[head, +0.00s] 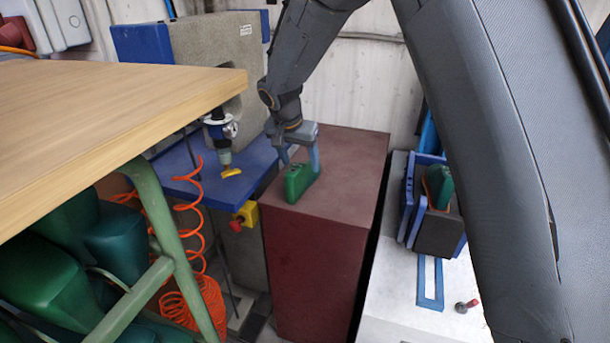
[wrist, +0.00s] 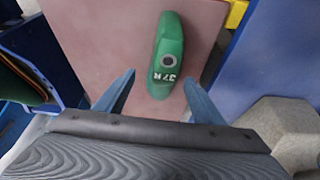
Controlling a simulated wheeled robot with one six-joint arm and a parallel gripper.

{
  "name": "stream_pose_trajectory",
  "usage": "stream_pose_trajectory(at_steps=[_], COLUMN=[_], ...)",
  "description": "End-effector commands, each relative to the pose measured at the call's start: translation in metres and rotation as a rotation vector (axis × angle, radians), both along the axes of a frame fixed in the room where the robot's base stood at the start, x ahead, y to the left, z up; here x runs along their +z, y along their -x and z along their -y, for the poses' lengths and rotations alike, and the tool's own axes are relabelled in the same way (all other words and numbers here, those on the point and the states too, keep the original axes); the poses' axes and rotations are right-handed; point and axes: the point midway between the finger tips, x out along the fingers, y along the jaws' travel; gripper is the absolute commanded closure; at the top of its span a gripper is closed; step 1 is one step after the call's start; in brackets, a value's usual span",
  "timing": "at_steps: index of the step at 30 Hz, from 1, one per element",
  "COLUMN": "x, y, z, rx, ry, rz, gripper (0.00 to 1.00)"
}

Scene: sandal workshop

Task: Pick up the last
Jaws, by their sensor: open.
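A green shoe last (head: 297,184) lies on top of the dark red block (head: 350,180). In the wrist view the last (wrist: 168,42) shows a round hole and white marking that reads like "37 R". My gripper (head: 301,158) is open above and beside the last in the head view. In the wrist view its two blue fingers (wrist: 159,78) are spread on either side of the last's near, marked end. I see bare block surface between each finger and the last. I cannot tell the exact height of the fingertips over the block.
Another green last (head: 438,186) sits in a blue-framed fixture on the white bench (head: 400,310) at right. A wooden table (head: 110,95) stands at left, with green lasts below it. A blue machine table (head: 215,180) with a coiled orange hose (head: 190,230) adjoins the block.

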Motion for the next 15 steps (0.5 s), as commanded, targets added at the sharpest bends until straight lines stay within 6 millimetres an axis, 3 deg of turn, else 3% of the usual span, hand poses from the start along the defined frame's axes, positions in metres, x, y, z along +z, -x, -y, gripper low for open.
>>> stream_pose_trajectory(at_steps=[5, 15], x=[-0.015, -0.051], y=[-0.001, -0.013], z=[-0.008, 0.004], rx=[0.017, 0.014], ry=[0.001, 0.001], rz=[-0.002, -0.002], gripper=[0.37, 0.37])
